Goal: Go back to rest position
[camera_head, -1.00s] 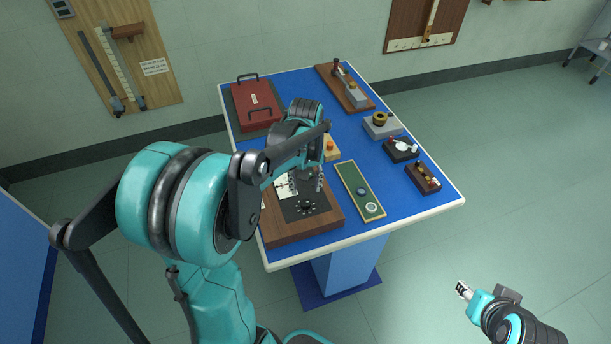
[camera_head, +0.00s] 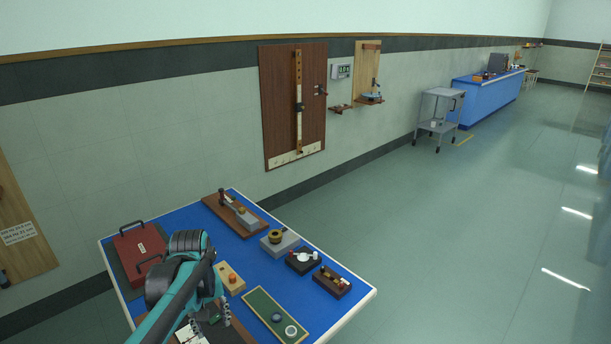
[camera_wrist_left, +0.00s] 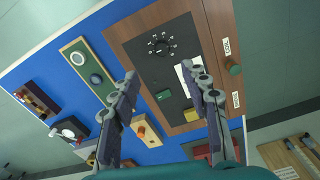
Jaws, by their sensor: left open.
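My left gripper (camera_head: 209,318) is over the near left part of the blue bench table (camera_head: 190,222), above a wooden-framed box with a dark panel. In the left wrist view the two fingers of my left gripper (camera_wrist_left: 160,74) are spread apart, with nothing between them. Below them lies the dark panel (camera_wrist_left: 164,68) with a dial, a white card and a yellow block. The gap in height between fingers and panel is hard to tell. My right gripper is not in view.
A red case (camera_head: 139,246), an orange-knobbed block (camera_head: 232,279), a green board (camera_head: 262,314) and small instruments (camera_head: 303,260) stand around my left gripper. A grey cart (camera_head: 437,118) and a blue counter (camera_head: 488,95) stand farther off. The floor to the right is clear.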

